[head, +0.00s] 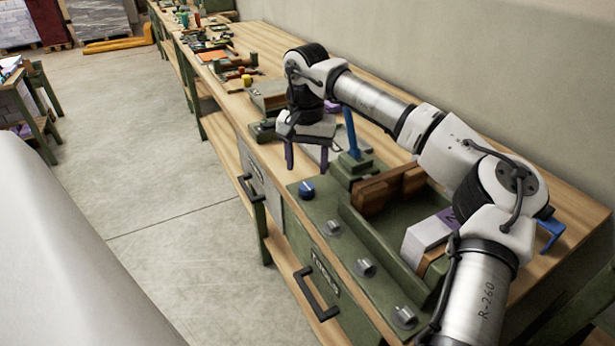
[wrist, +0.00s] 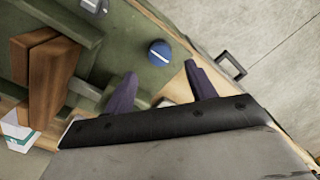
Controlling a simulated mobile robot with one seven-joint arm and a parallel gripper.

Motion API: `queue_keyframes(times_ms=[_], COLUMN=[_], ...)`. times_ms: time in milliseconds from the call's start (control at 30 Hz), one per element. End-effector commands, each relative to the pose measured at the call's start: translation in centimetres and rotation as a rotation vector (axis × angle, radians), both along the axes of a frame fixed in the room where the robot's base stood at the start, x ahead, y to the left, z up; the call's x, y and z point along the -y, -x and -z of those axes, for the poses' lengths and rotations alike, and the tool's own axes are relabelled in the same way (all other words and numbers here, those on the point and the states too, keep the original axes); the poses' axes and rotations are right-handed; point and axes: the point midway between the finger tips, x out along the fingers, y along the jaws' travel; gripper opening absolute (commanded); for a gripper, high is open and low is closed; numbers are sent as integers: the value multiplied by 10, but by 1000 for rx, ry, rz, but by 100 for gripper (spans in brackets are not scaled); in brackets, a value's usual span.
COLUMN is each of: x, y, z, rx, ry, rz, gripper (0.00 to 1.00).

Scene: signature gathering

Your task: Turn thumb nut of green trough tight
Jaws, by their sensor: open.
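The green trough (head: 375,238) sits on the near part of the workbench, with brown blocks (head: 385,190) inside it. Along its front ledge stand a round blue knob (head: 306,189) and several grey metal nuts, the closest to the knob being this nut (head: 333,228). I cannot tell for sure which is the thumb nut. My gripper (head: 307,160) is open and empty, pointing down just beyond the blue knob. In the wrist view the knob (wrist: 159,53), with a pale line across its top, lies just past the two purple fingertips (wrist: 160,73), apart from them. One grey nut (wrist: 93,5) is cut by the top edge.
A blue lever (head: 350,130) rises from a green base beside the gripper. A white and purple block (head: 428,236) lies in the trough under my arm. Tools and parts (head: 235,68) cover the bench farther back.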

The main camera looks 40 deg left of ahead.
Motion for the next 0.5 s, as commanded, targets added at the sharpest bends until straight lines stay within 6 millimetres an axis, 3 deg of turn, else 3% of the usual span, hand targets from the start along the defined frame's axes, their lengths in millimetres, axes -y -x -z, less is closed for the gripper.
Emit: queue_keyframes(times_ms=[200,500], x=[0,0], y=[0,0], z=[37,55], rx=[-3,0], ry=[1,-1], rz=[-1,0], gripper=[56,56])
